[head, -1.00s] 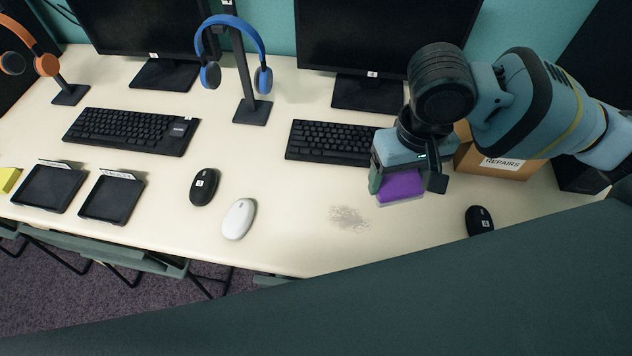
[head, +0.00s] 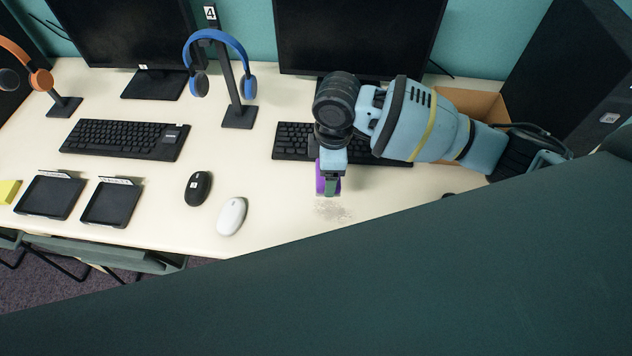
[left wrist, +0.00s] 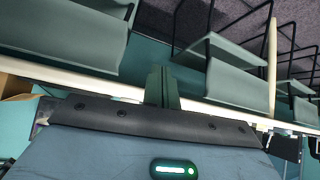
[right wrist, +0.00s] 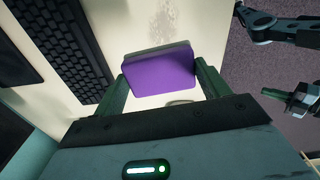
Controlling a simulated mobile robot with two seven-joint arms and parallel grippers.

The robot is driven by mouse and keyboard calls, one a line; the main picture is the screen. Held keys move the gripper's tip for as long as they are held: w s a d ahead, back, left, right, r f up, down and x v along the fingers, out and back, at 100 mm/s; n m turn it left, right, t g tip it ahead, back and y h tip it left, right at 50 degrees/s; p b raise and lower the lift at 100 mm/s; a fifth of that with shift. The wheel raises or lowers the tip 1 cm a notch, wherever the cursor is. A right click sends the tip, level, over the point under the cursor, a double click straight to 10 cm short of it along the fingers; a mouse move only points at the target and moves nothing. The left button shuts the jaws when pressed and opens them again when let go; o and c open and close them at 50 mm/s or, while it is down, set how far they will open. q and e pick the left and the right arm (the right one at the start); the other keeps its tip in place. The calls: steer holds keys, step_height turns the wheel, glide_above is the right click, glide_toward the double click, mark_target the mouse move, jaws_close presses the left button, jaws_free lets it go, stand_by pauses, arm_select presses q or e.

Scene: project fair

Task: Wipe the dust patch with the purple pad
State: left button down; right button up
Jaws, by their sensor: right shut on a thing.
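The purple pad (head: 320,180) is held in my right gripper (head: 328,188), which is shut on it. In the right wrist view the pad (right wrist: 160,72) sits between the two fingers, its broad purple face towards the camera. The grey dust patch (head: 333,212) lies on the table just in front of the pad in the head view. It also shows beyond the pad in the right wrist view (right wrist: 166,20). I cannot tell whether the pad touches the table. My left gripper (left wrist: 162,82) shows only in the left wrist view, with its fingers together and nothing between them.
A black keyboard (head: 292,140) lies behind the pad, partly hidden by my right arm. A white mouse (head: 232,216) and a black mouse (head: 198,188) lie left of the dust. A cardboard box (head: 474,103) stands behind my right arm. The table's front edge is close to the dust.

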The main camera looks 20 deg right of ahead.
steer(key=a+f+n, duration=0.1)
steer(key=n, duration=0.1)
steer(key=n+p, duration=0.1)
steer(key=n, duration=0.1)
steer(key=a+f+n, duration=0.1)
steer(key=n, duration=0.1)
steer(key=shift+w+a+f, duration=0.3)
steer(key=shift+a+f, duration=0.05)
arm_select(q)
steer(key=r, duration=0.1)
steer(key=w+r, duration=0.2)
steer(key=shift+w+a+t+p, duration=0.25)
steer(key=shift+a+t+p, duration=0.05)
steer(key=shift+t+p, duration=0.1)
arm_select(e)
steer(key=n, duration=0.1)
steer(key=f+n, duration=0.1)
steer(key=shift+s+a+f+n, duration=0.1)
steer(key=shift+a+f+n, duration=0.15)
steer(key=shift+a+n, duration=0.05)
steer(key=shift+f, duration=0.15)
